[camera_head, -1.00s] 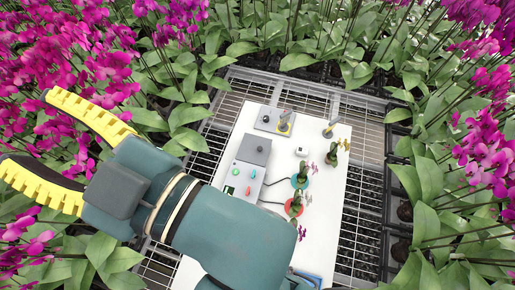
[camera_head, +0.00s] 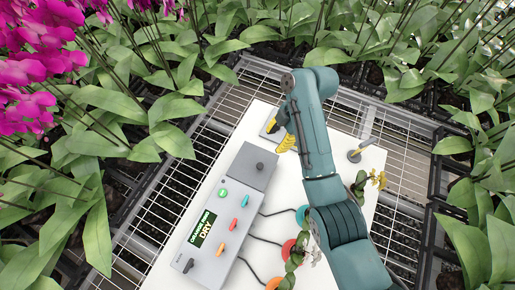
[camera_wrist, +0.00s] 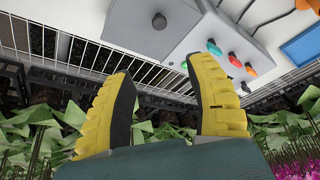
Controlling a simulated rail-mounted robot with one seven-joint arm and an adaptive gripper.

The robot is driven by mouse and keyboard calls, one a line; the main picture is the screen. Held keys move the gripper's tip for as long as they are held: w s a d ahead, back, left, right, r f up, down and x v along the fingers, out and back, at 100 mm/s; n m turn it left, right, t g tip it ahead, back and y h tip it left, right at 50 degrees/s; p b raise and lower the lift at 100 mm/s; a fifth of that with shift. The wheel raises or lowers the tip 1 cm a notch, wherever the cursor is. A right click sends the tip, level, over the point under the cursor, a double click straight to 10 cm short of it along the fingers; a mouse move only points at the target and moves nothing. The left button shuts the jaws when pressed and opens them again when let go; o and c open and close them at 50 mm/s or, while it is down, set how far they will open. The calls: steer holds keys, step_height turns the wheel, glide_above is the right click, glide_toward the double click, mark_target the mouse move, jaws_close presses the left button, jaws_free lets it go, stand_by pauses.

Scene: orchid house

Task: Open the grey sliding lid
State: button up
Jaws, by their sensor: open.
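The grey sliding lid (camera_head: 252,167) is a flat square plate with a dark round knob (camera_head: 260,166), on the far end of a pale grey control box (camera_head: 215,235). It lies flat over that end, and what is beneath it is hidden. In the wrist view the lid (camera_wrist: 178,38) and its knob (camera_wrist: 159,20) show at the top, beyond the fingers. My gripper (camera_head: 282,136) is just beyond and right of the lid, partly hidden by my arm. In the wrist view my gripper (camera_wrist: 163,72) has its two yellow fingers wide apart with nothing between them.
The box carries a green button (camera_head: 222,193), coloured levers and a dark display (camera_head: 202,230) reading "DRY". Cables run right to small potted plants, partly behind my arm. A post (camera_head: 360,150) stands at the white board's (camera_head: 180,255) far right. Orchids crowd around the mesh bench.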

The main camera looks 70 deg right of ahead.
mark_target(260, 165)
steer(key=shift+m, duration=0.3)
steer(key=b+x, duration=0.3)
steer(key=x, duration=0.2)
steer(key=b+x, duration=0.3)
steer(key=x, duration=0.3)
steer(key=s+b+x, duration=0.1)
steer(key=b+x, duration=0.1)
steer(key=x, duration=0.3)
steer(key=shift+w+d+f+b, duration=0.1)
steer(key=shift+d+f+b, duration=0.05)
steer(key=shift+f+b, duration=0.35)
jaws_close()
